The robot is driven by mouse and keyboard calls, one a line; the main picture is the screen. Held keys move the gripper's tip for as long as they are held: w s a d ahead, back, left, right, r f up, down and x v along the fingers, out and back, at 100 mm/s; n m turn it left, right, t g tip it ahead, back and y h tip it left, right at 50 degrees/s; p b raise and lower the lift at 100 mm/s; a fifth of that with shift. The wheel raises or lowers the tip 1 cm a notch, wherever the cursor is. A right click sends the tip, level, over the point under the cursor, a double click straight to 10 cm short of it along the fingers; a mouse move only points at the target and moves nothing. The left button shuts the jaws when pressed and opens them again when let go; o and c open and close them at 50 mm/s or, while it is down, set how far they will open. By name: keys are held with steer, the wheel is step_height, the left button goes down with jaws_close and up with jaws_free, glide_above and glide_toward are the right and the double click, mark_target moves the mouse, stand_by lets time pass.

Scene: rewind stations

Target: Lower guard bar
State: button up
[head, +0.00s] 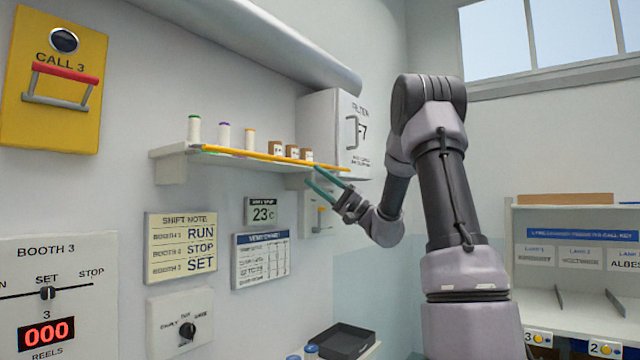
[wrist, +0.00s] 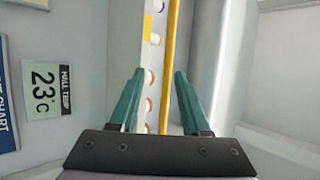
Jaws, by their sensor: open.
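A yellow bar (head: 262,157) runs along the front edge of a wall shelf (head: 171,168), at about the height of the shelf board. My gripper (head: 312,175) is open near the right end of this bar, its two teal fingers pointing left toward the shelf. In the wrist view, the yellow bar (wrist: 168,62) passes between the open fingers (wrist: 155,74), nearer the right one. I cannot tell whether either finger touches it.
Spools (head: 194,128) and small brown boxes (head: 291,151) stand on the shelf. A white filter cabinet (head: 318,120) adjoins its right end, and a pipe (head: 270,45) runs above. Signs (head: 181,246) and a dial panel (head: 180,318) are below; a black tray (head: 342,340) sits lower.

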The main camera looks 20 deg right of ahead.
steer(key=shift+d+f, duration=0.3)
steer(key=shift+f, duration=0.15)
steer(key=shift+s, duration=0.1)
steer(key=v, duration=1)
steer(key=shift+d+f, duration=0.25)
steer(key=shift+s, duration=0.1)
